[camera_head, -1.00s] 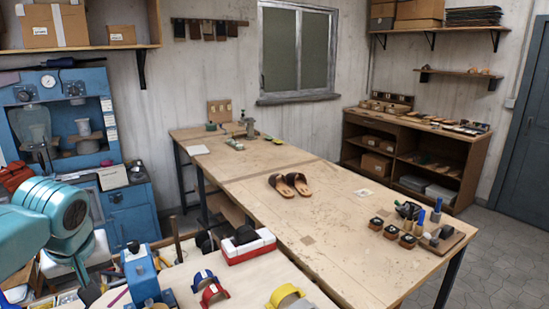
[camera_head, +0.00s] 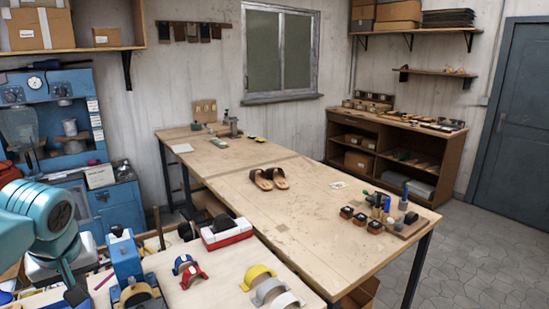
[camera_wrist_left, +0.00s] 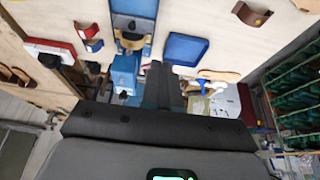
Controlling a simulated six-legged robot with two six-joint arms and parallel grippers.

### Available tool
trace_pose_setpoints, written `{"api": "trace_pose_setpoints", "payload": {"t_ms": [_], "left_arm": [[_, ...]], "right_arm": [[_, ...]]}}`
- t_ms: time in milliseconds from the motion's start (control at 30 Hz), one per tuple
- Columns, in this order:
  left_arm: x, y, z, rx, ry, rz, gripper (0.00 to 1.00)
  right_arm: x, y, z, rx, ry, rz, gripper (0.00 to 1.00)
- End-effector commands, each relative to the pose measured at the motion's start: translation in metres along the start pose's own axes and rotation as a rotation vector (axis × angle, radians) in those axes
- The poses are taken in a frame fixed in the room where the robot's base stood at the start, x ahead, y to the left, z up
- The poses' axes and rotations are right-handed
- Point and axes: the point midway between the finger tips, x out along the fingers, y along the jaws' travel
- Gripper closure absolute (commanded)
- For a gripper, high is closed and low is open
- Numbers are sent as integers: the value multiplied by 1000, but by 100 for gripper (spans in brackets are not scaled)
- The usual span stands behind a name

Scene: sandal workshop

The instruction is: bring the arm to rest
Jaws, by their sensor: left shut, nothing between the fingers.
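My left arm, teal, comes in at the left edge of the head view, above the near workbench, and bends downward. In the left wrist view my left gripper (camera_wrist_left: 165,75) is shut with its dark fingers together and nothing between them. It points toward the near bench, close to the blue press (camera_wrist_left: 124,72), which also shows in the head view (camera_head: 124,262). Whether the fingers touch anything there I cannot tell. My right gripper is in neither view.
The near bench (camera_head: 205,285) holds blue, red, yellow (camera_head: 258,274) and grey straps and a red-and-white box (camera_head: 226,236). A pair of brown sandals (camera_head: 268,179) lies on the long table (camera_head: 330,215). Small pots and tools stand at its right end. Grey floor is clear at right.

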Motion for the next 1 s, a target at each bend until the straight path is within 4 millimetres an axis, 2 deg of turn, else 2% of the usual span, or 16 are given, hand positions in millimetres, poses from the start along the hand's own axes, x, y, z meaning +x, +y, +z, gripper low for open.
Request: {"api": "trace_pose_setpoints", "payload": {"t_ms": [67,100,367,567,667,767,800,867,900,967,1000], "left_arm": [[0,0,0,0,0,0,100],[13,9,4,25,-15,9,100],[75,54,31,159,-83,85,100],[133,91,74,266,-155,168,100],[171,112,112,324,-211,225,100],[217,132,172,383,-287,300,100],[234,138,201,402,-320,332,100],[257,143,245,421,-364,375,100],[270,144,275,429,-391,399,100],[285,141,318,434,-426,427,100],[292,136,347,436,-447,439,100]], "right_arm": [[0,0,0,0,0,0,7],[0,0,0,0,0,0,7],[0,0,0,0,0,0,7],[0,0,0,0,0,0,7],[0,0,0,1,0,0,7],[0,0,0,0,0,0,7],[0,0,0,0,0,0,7],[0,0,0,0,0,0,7],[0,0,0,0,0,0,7],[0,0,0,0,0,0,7],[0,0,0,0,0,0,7]]}}
